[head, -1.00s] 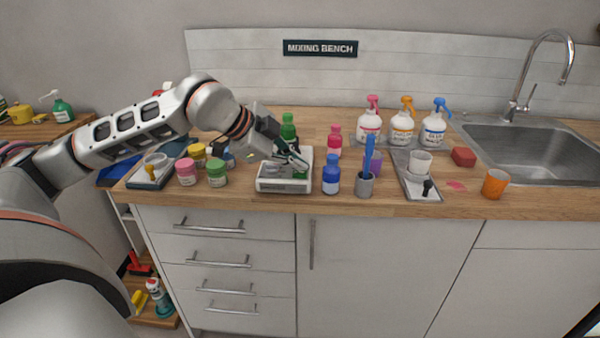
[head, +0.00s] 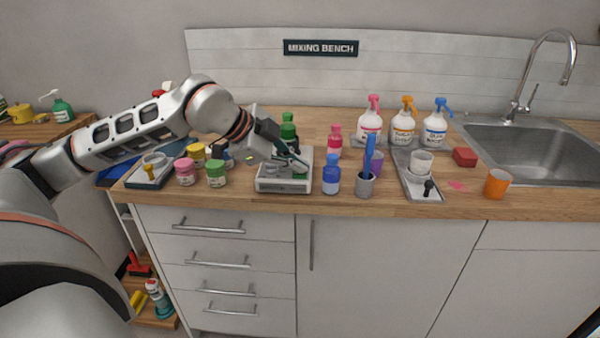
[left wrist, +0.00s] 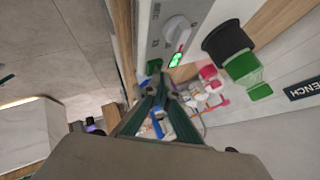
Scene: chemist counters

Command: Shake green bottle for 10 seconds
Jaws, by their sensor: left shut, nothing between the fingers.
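Another green-lidded jar (head: 216,173) stands at the front left of the counter. My right gripper is in no view.
Pink and yellow jars stand left. Spray bottles, a tray (head: 425,191) and the sink (head: 540,150) are farther right.

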